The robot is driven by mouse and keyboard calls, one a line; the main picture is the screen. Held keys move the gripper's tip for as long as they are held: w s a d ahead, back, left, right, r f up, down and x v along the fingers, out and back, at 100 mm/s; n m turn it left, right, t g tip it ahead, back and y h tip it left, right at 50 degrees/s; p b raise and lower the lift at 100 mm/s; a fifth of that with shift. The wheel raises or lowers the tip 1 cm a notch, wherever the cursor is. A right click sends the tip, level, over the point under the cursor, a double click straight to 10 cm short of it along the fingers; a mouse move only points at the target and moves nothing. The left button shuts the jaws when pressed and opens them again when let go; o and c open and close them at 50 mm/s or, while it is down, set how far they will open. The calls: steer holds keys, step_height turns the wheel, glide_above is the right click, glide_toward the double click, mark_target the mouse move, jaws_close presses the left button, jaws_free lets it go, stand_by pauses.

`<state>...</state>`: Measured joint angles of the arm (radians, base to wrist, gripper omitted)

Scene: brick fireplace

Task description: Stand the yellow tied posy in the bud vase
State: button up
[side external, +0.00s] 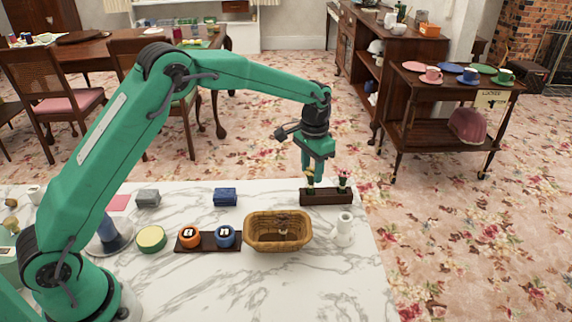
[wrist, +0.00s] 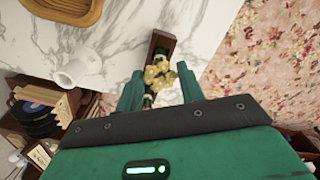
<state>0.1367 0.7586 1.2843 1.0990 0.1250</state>
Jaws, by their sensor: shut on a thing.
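The yellow tied posy (wrist: 158,74) shows its yellow blooms between my two fingers in the wrist view. My gripper (side external: 314,176) points down over the left end of a dark wooden rack (side external: 326,198) and is shut on the posy. In the side view the posy (side external: 310,187) is small and partly covered by the fingers. Its lower end is at the rack, and I cannot tell whether it is clear of it. The white bud vase (side external: 343,229) stands in front of the rack, right of the basket. It also shows in the wrist view (wrist: 82,71).
A second posy with reddish blooms (side external: 343,180) stands at the rack's right end. A wicker basket (side external: 278,247) sits left of the vase. Orange (side external: 189,237) and blue (side external: 225,236) round items sit on a dark tray further left. The marble table's right edge is close to the vase.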

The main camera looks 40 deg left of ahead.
steer(key=shift+r, duration=1.35)
stand_by(0.7)
steer(key=shift+r, duration=0.9)
steer(key=s+d+r, duration=0.2)
steer(key=d+r, duration=0.2)
steer(key=d, duration=0.3)
steer(key=s+d+r, duration=0.3)
steer(key=d+r, duration=0.1)
steer(key=d, duration=0.3)
steer(key=shift+r, duration=0.4)
steer(key=shift+f, duration=0.15)
steer(key=shift+f, duration=2.75)
steer(key=shift+f, duration=0.65)
